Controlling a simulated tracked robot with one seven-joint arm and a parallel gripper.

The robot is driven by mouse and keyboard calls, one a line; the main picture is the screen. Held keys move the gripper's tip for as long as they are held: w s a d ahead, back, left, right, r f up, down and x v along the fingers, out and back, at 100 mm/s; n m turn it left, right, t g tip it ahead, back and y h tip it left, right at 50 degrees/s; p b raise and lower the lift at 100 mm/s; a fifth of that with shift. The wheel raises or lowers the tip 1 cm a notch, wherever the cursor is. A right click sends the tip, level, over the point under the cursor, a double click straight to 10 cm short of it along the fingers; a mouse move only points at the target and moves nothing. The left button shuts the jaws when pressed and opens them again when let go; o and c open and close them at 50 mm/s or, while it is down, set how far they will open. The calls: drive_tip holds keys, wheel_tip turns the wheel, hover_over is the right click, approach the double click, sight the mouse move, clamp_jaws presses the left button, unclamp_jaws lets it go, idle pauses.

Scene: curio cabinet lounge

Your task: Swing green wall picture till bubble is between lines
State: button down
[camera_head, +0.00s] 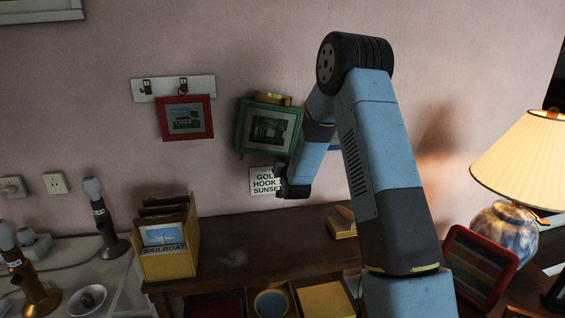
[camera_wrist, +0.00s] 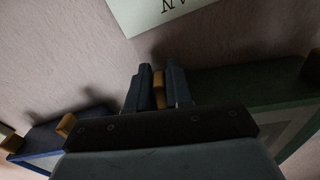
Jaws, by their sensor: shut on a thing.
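The green wall picture (camera_head: 241,127) hangs on the wall in the head view, its top edge sloping down to the right. A small wooden level with a yellow-green vial (camera_head: 273,97) sits on its top edge; the bubble and lines are too small to read. My gripper (camera_head: 281,168) is at the picture's lower right corner, partly hidden by my arm. In the wrist view my gripper (camera_wrist: 157,86) is shut on a small wooden tab (camera_wrist: 158,90) beside the green frame (camera_wrist: 235,84). The level is not visible in the wrist view.
A red picture (camera_head: 208,117) hangs to the left below a hook plate (camera_head: 143,90). A white sign (camera_head: 262,186) is below the green picture. A blue frame (camera_wrist: 40,157) with its own tab is close by. A card box (camera_head: 170,262) and lamp (camera_head: 535,160) stand on furniture below.

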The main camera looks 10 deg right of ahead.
drive_tip(key=shift+d, duration=0.1)
drive_tip(key=shift+d+r+n, duration=0.25)
drive_tip(key=shift+d+n, duration=0.35)
drive_tip(key=shift+d, duration=0.05)
drive_tip(key=c, duration=1.1)
unclamp_jaws()
drive_tip(key=s, duration=1.3)
drive_tip(key=shift+s, duration=0.4)
